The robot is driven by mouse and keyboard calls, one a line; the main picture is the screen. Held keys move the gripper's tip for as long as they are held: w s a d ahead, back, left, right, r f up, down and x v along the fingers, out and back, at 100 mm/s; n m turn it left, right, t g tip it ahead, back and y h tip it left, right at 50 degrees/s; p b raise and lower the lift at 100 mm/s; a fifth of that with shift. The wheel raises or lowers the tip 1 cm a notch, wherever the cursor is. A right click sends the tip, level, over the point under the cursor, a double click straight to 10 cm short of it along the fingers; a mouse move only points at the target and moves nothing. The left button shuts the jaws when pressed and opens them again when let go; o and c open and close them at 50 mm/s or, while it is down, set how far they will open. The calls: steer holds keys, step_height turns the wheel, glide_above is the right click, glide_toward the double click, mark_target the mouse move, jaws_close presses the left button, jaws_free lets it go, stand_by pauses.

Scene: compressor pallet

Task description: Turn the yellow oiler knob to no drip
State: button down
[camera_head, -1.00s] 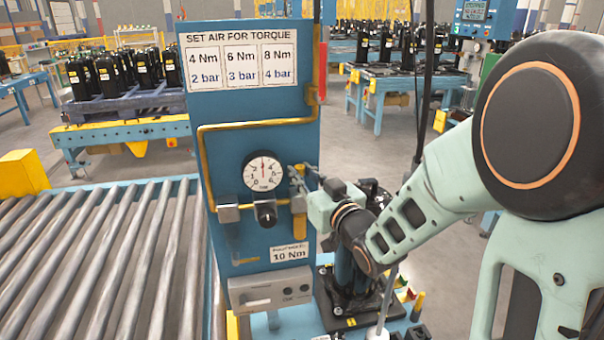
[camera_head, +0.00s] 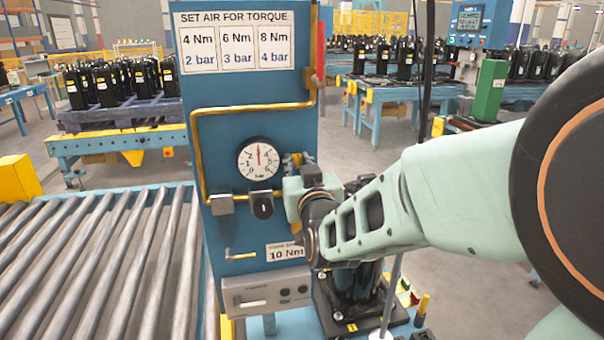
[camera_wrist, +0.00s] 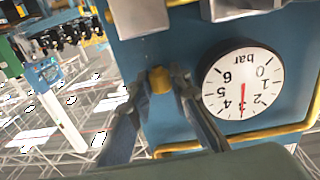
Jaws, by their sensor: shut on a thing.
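The yellow oiler knob (camera_wrist: 160,80) sits on the blue panel (camera_wrist: 150,50), beside the gauge in the wrist view, which shows the panel upside down. My gripper (camera_wrist: 159,86) has one finger on each side of the knob and is shut on it. In the head view my gripper (camera_head: 296,164) is at the panel's right edge, right of the gauge. There the wrist and fingers largely hide the knob, with only a bit of yellow showing. I cannot read any mark for the knob's setting.
The round pressure gauge (camera_head: 258,159) has its needle near 3 bar. A black regulator knob (camera_head: 262,205) is below it. A yellow pipe (camera_head: 196,150) runs around the gauge. A roller conveyor (camera_head: 90,260) lies left, and a dark compressor (camera_head: 355,290) stands below my wrist.

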steer(key=shift+r+m+t+h+b, duration=0.3)
steer(key=shift+m+h+b, duration=0.5)
steer(key=shift+h, duration=0.2)
steer(key=c, duration=2.2)
jaws_free()
steer(key=shift+o, duration=0.6)
steer(key=shift+f, duration=0.15)
steer(key=shift+w+d+n+y+p, duration=0.1)
steer(key=shift+n+y+p, duration=0.55)
steer(key=shift+p, duration=0.25)
steer(key=n+y+p, duration=0.1)
steer(key=p, duration=0.1)
steer(key=n+g+y+p, duration=0.1)
steer(key=y+p, duration=0.1)
steer(key=p, duration=0.1)
steer(key=shift+d+g+y, duration=0.15)
steer(key=shift+g+y, duration=0.1)
steer(key=shift+g, duration=0.05)
